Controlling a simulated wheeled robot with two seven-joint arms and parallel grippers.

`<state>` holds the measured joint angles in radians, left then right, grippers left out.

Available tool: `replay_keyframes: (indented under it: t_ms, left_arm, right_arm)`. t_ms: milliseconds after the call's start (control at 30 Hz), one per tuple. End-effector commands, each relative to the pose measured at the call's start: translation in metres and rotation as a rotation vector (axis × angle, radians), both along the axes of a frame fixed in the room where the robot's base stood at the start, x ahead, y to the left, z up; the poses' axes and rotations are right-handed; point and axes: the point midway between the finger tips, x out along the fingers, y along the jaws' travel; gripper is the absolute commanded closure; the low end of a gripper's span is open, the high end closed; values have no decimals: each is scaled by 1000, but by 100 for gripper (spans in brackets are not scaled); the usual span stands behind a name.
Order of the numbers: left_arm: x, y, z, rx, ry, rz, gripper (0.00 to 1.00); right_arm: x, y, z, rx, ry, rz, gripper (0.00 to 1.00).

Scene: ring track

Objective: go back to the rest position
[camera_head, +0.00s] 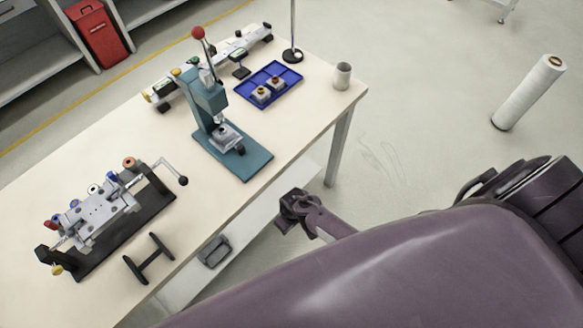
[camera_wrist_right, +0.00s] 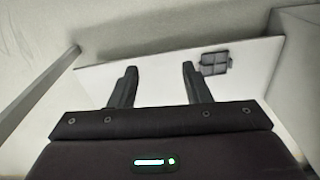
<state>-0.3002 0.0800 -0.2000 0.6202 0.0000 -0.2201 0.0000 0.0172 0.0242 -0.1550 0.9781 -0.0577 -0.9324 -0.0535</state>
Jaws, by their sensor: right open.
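My right gripper (camera_head: 296,203) is off the front edge of the table (camera_head: 130,113), near the table's leg, with nothing in it. In the right wrist view its two fingers (camera_wrist_right: 158,70) are apart and the space between them is empty. Behind them lies a pale lower shelf (camera_wrist_right: 150,85). My purple right arm crosses the lower right of the head view. My left gripper is not in view.
A dark bin (camera_head: 214,251) sits on the lower shelf. A white roll (camera_head: 530,92) stands on open floor at right.

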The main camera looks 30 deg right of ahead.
Motion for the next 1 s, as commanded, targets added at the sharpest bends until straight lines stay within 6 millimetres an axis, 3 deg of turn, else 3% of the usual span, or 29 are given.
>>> replay_keyframes:
  t_ms: [400, 533, 667, 800, 900, 1000]
  left_arm:
    - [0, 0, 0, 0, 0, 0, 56]
    - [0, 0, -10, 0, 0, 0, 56]
    - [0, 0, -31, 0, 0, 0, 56]
    - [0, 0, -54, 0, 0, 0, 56]
    - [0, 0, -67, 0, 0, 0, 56]
    - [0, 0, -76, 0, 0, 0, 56]
  right_arm:
    - [-1, 0, -1, 0, 1, 0, 56]
    - [-21, -3, -27, -1, 5, -5, 56]
    - [-76, -12, -85, -4, 5, -16, 56]
    - [-155, -24, -147, -7, -4, -30, 56]
    - [-208, -34, -178, -10, -13, -36, 56]
    - [-249, -41, -197, -10, -23, -39, 56]
